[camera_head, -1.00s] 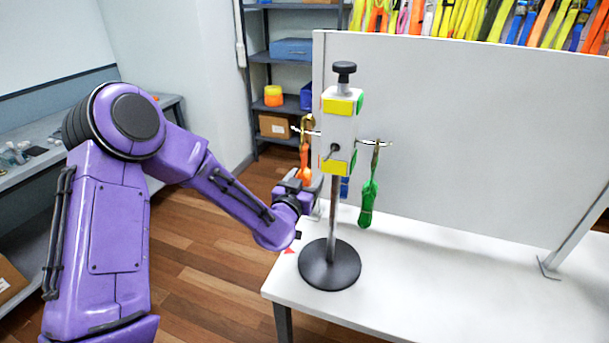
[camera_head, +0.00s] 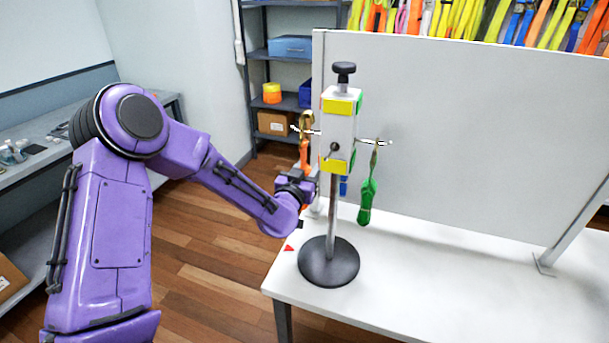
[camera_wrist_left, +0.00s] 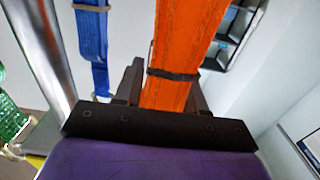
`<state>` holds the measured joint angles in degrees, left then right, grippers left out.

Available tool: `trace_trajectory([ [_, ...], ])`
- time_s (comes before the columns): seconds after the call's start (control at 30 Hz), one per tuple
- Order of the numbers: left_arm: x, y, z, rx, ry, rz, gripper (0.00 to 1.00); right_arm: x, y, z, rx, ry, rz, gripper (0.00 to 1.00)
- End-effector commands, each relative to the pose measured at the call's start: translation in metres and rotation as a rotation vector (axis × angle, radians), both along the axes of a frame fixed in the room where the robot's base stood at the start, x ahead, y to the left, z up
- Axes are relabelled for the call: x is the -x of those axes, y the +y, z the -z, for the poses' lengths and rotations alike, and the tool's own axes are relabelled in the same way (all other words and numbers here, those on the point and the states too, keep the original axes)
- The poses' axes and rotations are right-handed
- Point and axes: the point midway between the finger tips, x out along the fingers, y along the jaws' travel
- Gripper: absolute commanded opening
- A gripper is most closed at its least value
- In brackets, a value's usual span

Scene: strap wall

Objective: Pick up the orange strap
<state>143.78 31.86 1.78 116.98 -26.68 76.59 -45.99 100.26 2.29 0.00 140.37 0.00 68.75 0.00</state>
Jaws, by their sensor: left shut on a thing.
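The orange strap (camera_head: 304,152) hangs from a hook on the left side of the stand, above my left gripper (camera_head: 307,184) in the head view. In the left wrist view the orange strap (camera_wrist_left: 188,40) runs down between the dark fingers of my left gripper (camera_wrist_left: 165,92), which is shut on it. A dark band goes around the strap there. The strap's lower end is hidden by the gripper. My right gripper is not in view.
A green strap (camera_head: 367,200) hangs on the stand's right hook. A blue strap (camera_wrist_left: 92,45) hangs just left of the gripper. The stand's round black base (camera_head: 329,264) rests on the white table (camera_head: 420,275). A pale panel (camera_head: 450,130) stands behind.

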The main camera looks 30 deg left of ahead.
Motion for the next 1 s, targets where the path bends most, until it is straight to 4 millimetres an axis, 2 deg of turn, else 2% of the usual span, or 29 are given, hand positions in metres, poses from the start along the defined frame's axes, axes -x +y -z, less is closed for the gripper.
trace_trajectory([
  [0.07,0.0,0.0,-0.008,-0.002,-0.005,-0.001,0.03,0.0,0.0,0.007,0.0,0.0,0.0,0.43],
  [0.27,0.01,0.045,-0.006,0.0,-0.005,-0.005,0.03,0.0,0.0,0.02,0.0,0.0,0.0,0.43],
  [0.5,0.029,0.121,-0.004,-0.001,-0.004,-0.006,0.03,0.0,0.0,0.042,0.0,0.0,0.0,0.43],
  [0.6,0.035,0.146,-0.005,0.0,-0.004,-0.005,0.03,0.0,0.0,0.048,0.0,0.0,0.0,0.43],
  [0.8,0.041,0.172,-0.007,0.001,-0.001,-0.003,0.03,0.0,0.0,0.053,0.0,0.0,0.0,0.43],
  [1.0,0.042,0.176,-0.008,0.0,-0.001,-0.002,0.03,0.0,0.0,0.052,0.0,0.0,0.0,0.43],
])
